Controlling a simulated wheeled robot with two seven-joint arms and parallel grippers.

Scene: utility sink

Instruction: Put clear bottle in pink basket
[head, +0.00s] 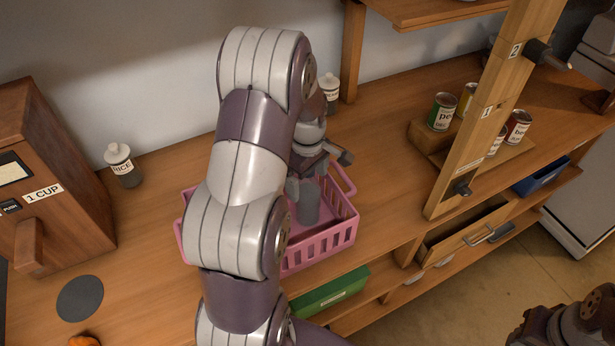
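The pink basket (318,246) stands on the wooden counter, partly hidden behind my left arm. A greyish, see-through cylinder that looks like the clear bottle (308,206) is upright inside the basket. My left gripper (304,186) points down over the basket, right at the top of this bottle. My own arm hides part of the fingers, so I cannot tell whether they are closed on it or apart. Part of my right arm shows at the bottom right corner, but its fingertips are not visible.
A white-capped RICE jar (124,168) stands left, another capped jar (330,92) behind my arm. A wooden dispenser (60,190) is far left. Several cans (442,112) sit on a wooden block beyond a post (481,120). A drawer (465,232) is open.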

